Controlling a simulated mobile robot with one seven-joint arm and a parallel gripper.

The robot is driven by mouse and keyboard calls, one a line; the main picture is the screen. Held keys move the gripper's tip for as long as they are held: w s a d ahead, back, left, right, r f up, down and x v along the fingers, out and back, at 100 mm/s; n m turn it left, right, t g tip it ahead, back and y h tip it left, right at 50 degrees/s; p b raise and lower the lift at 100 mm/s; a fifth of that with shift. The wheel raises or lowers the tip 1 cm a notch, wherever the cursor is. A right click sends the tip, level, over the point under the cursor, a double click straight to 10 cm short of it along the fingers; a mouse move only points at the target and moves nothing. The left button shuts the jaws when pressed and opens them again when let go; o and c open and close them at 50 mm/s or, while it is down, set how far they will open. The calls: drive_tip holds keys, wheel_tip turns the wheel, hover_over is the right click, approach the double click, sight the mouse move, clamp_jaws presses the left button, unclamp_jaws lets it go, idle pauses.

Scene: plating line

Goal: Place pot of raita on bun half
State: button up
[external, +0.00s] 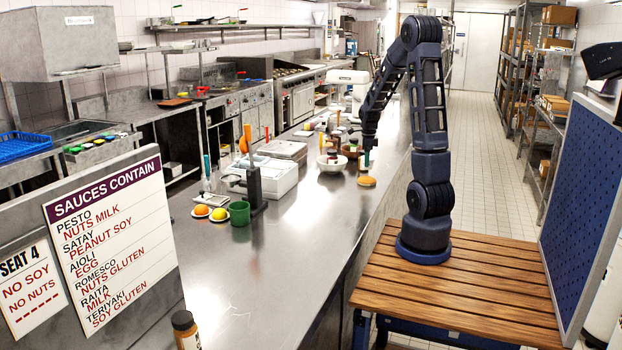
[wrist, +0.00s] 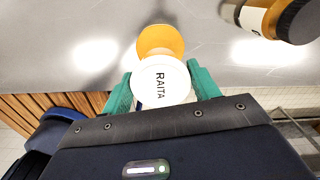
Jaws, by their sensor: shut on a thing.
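The pot of raita (wrist: 161,82) has a round white lid marked RAITA. It sits between the green fingers of my gripper (wrist: 163,86) in the wrist view, and the fingers are shut on it. The bun half (wrist: 160,38) is a golden-orange disc just beyond the pot, partly hidden by it. In the external view the bun half (external: 366,181) lies on the steel counter near its right edge, with my gripper (external: 367,160) just above it. The pot is too small there to make out clearly. I cannot tell whether pot and bun touch.
A white bowl (external: 332,162) and a brown bowl (external: 352,151) stand close to my gripper. A dark-capped bottle (wrist: 262,17) shows at upper right in the wrist view. A green cup (external: 239,213) stands farther left. The near counter is mostly clear.

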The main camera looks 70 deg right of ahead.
drive_tip(key=shift+f, duration=2.25)
drive_tip(key=o, duration=1)
drive_tip(key=shift+f, duration=0.1)
